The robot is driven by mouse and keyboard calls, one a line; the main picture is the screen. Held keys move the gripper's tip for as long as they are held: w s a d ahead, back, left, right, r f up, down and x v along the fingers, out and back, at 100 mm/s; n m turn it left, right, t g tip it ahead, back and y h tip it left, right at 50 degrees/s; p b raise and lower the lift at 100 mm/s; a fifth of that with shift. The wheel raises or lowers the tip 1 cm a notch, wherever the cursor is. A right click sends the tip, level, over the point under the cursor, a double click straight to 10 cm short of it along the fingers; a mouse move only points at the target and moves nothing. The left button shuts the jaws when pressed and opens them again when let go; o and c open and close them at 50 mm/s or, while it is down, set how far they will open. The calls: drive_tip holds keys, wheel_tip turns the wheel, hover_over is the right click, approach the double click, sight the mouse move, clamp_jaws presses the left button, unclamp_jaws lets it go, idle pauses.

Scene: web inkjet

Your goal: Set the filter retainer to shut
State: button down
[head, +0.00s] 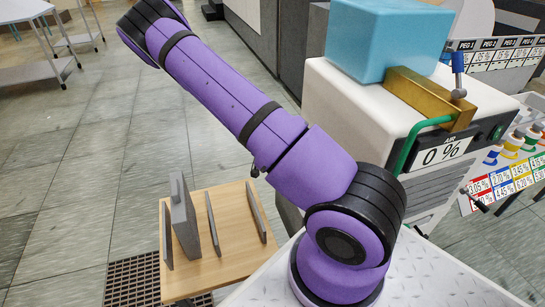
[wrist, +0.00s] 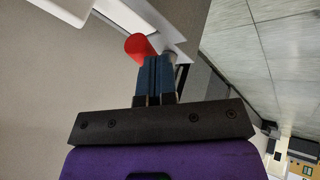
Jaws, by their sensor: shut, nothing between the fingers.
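My gripper (wrist: 158,62) shows in the wrist view with its two blue fingers shut together and nothing between them. A red round part (wrist: 140,47) is just beyond the fingertips, slightly left, beside a white panel edge. I cannot tell whether the fingers touch it. No part is clearly marked as the filter retainer. In the head view a white machine (head: 340,112) carries a green curved bar (head: 411,139), a brass block (head: 430,97) and a blue block (head: 390,38). My gripper is outside the head view.
A display reading 0 % (head: 445,152) is on the machine's front. A wooden rack with grey upright plates (head: 235,265) stands at lower left. A steel table (head: 35,72) is far left. Tiled floor (head: 75,170) is open at left.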

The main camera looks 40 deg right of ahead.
drive_tip(key=s+n+t, duration=0.1)
drive_tip(key=s+d+n, duration=0.1)
drive_tip(key=n, duration=0.1)
drive_tip(key=shift+s+n+t, duration=0.25)
drive_tip(key=shift+n+t, duration=0.05)
drive_tip(key=shift+t, duration=0.1)
drive_tip(key=shift+s+d, duration=0.25)
drive_tip(key=shift+s, duration=0.1)
